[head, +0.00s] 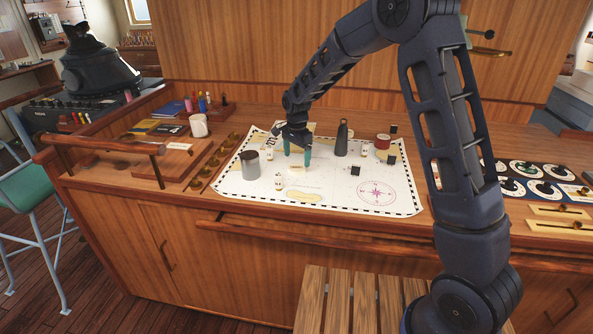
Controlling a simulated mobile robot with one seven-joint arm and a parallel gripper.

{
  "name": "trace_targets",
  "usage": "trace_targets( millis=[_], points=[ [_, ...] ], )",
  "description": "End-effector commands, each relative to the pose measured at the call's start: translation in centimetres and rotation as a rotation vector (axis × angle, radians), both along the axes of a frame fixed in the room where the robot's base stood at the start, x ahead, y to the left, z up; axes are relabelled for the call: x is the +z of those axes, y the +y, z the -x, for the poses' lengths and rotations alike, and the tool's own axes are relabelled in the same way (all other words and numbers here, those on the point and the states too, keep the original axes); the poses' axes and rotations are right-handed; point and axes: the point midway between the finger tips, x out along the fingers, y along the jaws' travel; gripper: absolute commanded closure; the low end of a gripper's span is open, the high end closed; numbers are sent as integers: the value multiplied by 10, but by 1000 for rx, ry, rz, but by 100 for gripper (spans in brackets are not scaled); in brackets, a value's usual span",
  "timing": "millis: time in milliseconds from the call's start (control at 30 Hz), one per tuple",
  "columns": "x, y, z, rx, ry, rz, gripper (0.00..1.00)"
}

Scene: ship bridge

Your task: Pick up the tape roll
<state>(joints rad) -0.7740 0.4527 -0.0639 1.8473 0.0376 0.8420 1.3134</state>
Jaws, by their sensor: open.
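A small red, round thing with a pale top (382,141), which looks like the tape roll, sits on the back right part of the white chart (330,197). It is too small to make out its hole. My gripper (298,158) points down over the chart, left of the red roll and apart from it. Its two teal fingers are spread, with nothing visible held between them. A dark bottle (342,138) stands upright between my gripper and the red roll.
A grey cup (250,165) stands on the chart's left side. Small dark blocks (355,170) and small white pieces (278,181) are scattered on the chart. A white mug (198,126) stands further left. The chart's front right is clear.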

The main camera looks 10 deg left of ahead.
Motion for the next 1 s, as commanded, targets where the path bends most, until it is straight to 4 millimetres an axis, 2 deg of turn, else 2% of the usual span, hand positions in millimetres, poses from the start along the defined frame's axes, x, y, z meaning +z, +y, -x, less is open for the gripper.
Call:
trace_targets(
  millis=[233,500,533,767,1000],
  points=[
    [-34,0,4,0,1,2,14],
    [-40,1,3,0,0,0,14],
    [-39,1,3,0,0,0,16],
    [-39,1,3,0,0,0,61],
    [-39,1,3,0,0,0,62]
  ],
)
